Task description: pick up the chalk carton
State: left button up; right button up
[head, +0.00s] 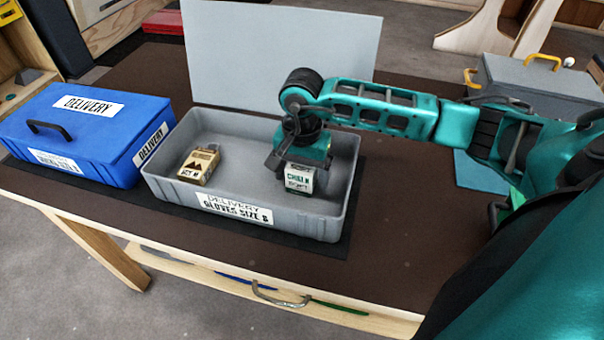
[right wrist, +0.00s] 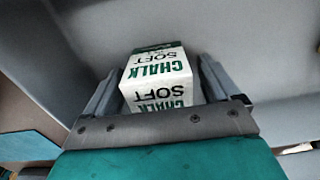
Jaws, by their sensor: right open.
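The chalk carton (head: 299,179) is a small white box with green and black lettering. It stands inside the grey delivery bin (head: 164,187), toward the bin's right side. My right gripper (head: 292,163) reaches down into the bin from above, over the carton. In the right wrist view the carton (right wrist: 158,82) lies between the two fingers of my right gripper (right wrist: 158,88), which are open on either side of it. A narrow gap shows beside the carton. My left gripper is not in view.
A small tan carton (head: 198,164) lies in the bin's left part. The grey bin's lid (head: 280,60) stands upright behind it. A closed blue delivery box (head: 85,130) is to the left. A grey case (head: 540,85) is at the back right.

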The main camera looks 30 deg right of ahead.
jog(key=shift+c, duration=0.2)
jog(key=c, duration=1.1)
jog(key=shift+r, duration=0.1)
